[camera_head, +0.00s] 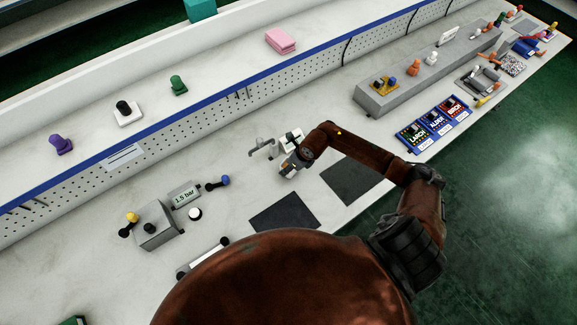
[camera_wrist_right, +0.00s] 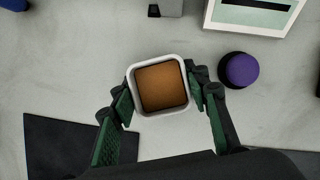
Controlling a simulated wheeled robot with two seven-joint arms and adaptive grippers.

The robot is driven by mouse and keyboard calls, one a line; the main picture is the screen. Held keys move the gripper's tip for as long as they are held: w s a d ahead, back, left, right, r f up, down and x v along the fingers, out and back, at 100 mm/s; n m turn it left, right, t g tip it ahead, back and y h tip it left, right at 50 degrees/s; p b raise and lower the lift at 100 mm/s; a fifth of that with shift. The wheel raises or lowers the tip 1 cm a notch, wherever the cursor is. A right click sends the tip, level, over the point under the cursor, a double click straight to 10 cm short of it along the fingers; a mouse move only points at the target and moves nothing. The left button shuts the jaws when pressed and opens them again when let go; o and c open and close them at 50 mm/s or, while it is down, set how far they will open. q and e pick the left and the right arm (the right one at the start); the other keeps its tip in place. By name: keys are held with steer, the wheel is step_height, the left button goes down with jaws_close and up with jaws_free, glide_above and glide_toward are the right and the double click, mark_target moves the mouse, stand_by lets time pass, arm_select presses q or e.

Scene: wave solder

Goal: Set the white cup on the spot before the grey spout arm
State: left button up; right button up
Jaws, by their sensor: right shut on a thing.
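My right gripper (camera_head: 287,171) is over the bench, just in front of the small grey spout arm (camera_head: 262,148). In the right wrist view its two green-padded fingers (camera_wrist_right: 160,103) are shut on the white cup (camera_wrist_right: 160,60) from both sides. The cup has a squarish white rim and a brown inside, and looks level. Whether its base touches the bench cannot be told. In the head view the gripper hides most or all of it. A grey block (camera_wrist_right: 168,8) at the wrist view's top edge seems part of the spout. My left gripper is not in view.
A purple knob (camera_wrist_right: 240,70) stands close right of the cup, below a white-framed panel (camera_wrist_right: 252,14). A blue-knobbed lever (camera_head: 218,183) lies left of the gripper. Dark mats (camera_head: 285,213) (camera_head: 352,180) lie nearer the front edge. A grey box (camera_head: 155,226) stands farther left.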

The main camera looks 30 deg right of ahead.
steer(key=shift+f+b, duration=0.4)
steer(key=shift+f, duration=0.1)
steer(key=o, duration=1.2)
steer(key=v, duration=1.2)
